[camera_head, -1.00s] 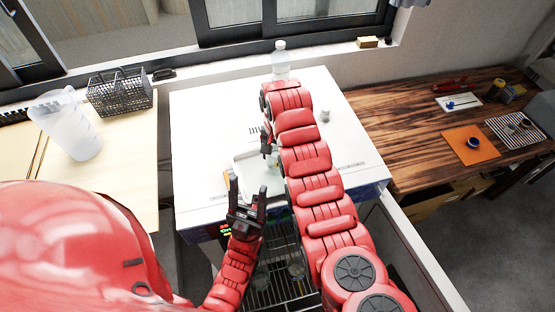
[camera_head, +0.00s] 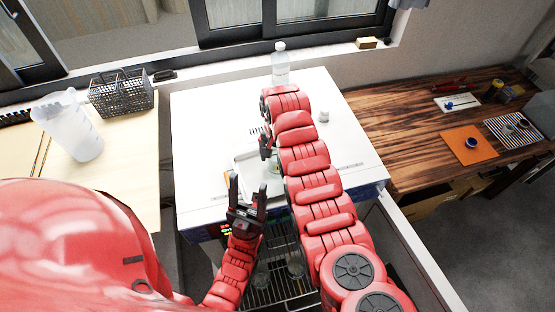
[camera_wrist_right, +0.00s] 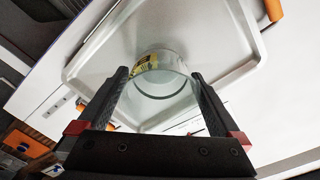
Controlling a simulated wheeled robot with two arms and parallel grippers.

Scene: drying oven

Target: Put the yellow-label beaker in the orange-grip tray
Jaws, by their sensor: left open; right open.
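The clear beaker with a yellow label (camera_wrist_right: 162,76) stands on the pale tray (camera_wrist_right: 215,95) in the right wrist view, with its open rim toward the camera. My right gripper (camera_wrist_right: 160,78) is open, with one finger on each side of the beaker; contact with the glass cannot be told. An orange grip (camera_wrist_right: 274,10) shows at the tray's edge. In the head view the tray (camera_head: 245,163) lies on the white oven top, partly hidden by my right arm. My left gripper (camera_head: 247,192) is open and empty in front of the tray.
A clear bottle (camera_head: 280,68) stands at the back of the oven top (camera_head: 205,115). A small white object (camera_head: 324,116) sits right of my right arm. A wire rack (camera_head: 275,285) with glassware shows below. A jug (camera_head: 75,130) and black basket (camera_head: 122,95) stand on the left table.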

